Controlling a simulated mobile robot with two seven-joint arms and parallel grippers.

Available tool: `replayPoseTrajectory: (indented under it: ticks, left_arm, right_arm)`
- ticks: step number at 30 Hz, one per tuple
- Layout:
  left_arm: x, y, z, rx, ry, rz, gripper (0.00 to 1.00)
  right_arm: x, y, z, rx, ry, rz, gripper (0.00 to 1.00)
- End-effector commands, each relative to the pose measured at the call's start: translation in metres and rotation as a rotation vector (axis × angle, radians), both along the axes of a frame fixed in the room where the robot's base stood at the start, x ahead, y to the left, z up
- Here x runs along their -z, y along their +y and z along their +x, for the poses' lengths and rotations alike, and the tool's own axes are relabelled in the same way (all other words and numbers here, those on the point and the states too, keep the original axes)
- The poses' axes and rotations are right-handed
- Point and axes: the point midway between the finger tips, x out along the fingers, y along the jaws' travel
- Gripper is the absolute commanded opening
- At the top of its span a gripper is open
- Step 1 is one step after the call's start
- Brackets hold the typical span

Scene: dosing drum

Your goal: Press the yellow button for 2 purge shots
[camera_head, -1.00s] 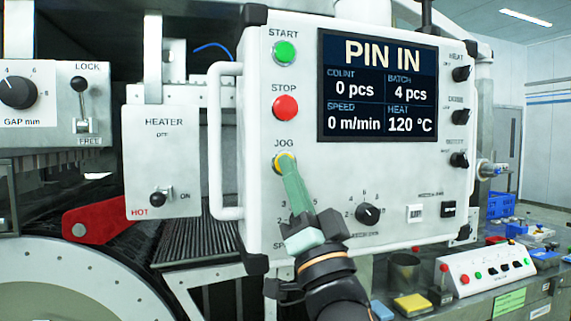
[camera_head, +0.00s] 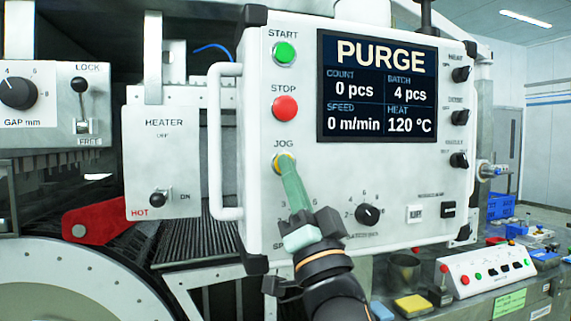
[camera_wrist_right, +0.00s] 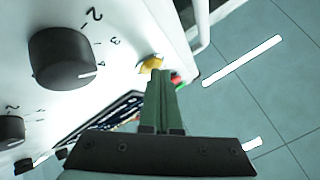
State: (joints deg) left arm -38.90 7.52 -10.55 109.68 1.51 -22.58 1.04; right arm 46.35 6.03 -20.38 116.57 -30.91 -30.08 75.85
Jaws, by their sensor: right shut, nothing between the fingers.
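The yellow button (camera_head: 280,160), labelled JOG, is on the white control panel (camera_head: 300,235) below the red STOP button. My right gripper (camera_head: 288,170) is shut and empty, with its green fingertips at the yellow button, covering part of it. In the right wrist view the fingertips (camera_wrist_right: 161,76) reach up to the yellow button (camera_wrist_right: 151,63); whether they touch it I cannot tell. The screen (camera_head: 378,88) on the panel reads PURGE, count 0 pcs, batch 4 pcs, speed 0 m/min, heat 120 °C. My left gripper is not in view.
The green START button (camera_head: 285,53) and red STOP button (camera_head: 285,108) are above. A white handle (camera_head: 222,140) runs along the panel's left edge. A black dial (camera_head: 368,214) is to the lower right. A small button box (camera_head: 485,268) stands on the bench at right.

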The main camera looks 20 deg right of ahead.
Motion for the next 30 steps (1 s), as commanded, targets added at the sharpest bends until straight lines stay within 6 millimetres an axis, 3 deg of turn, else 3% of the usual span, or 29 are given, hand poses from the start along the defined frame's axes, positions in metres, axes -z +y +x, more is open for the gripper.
replayPoseTrajectory:
  ticks: [10, 21, 30]
  left_arm:
    - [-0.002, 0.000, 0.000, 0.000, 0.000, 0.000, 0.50]
    - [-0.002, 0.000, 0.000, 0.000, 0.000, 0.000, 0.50]
    - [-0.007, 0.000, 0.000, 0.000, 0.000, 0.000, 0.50]
  right_arm:
    - [0.001, 0.000, -0.015, 0.000, 0.002, 0.001, 0.00]
    - [0.001, 0.000, -0.017, -0.001, 0.002, 0.001, 0.00]
    - [0.001, -0.001, -0.046, -0.001, 0.002, 0.001, 0.00]
